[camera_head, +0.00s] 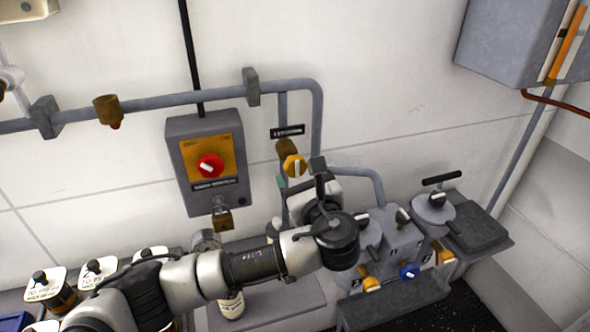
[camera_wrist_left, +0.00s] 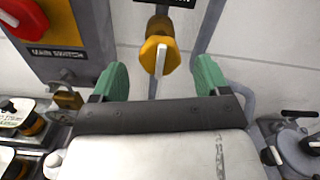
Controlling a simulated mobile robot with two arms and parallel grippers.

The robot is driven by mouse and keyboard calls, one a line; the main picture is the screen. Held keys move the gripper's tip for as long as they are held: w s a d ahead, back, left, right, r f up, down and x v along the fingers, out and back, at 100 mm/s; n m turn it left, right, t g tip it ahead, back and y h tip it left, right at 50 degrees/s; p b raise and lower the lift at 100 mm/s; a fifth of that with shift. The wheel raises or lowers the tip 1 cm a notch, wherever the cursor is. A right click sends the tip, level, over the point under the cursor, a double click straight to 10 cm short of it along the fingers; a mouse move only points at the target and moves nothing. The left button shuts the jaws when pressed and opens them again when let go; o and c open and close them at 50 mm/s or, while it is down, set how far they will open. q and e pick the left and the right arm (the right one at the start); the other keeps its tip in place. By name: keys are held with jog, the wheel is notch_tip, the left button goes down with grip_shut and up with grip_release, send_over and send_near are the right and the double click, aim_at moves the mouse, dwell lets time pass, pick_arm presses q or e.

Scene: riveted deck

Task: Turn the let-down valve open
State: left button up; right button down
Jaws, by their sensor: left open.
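The let-down valve is a yellow knob (camera_head: 294,166) with a white pointer bar, on a brass body on the wall pipe, below a small black label (camera_head: 287,131). The pointer looks about vertical. My left gripper (camera_head: 290,188) is just below the knob in the head view, partly hidden by my own wrist. In the left wrist view, its green fingers (camera_wrist_left: 162,76) are spread wide. The knob (camera_wrist_left: 159,55) is between and beyond them, with clear gaps on both sides, and nothing is held. My right gripper is out of view.
A grey box with a red main switch (camera_head: 210,166) is left of the valve, with a brass padlock (camera_head: 222,221) below. A grey pipe (camera_head: 317,120) loops around the valve. A machine with a lidded pot (camera_head: 433,207) stands right. Labelled containers (camera_head: 98,268) stand lower left.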

pick_arm(q)
jog(key=b+v, duration=0.1)
jog(key=v, duration=0.4)
jog(key=shift+f, duration=0.1)
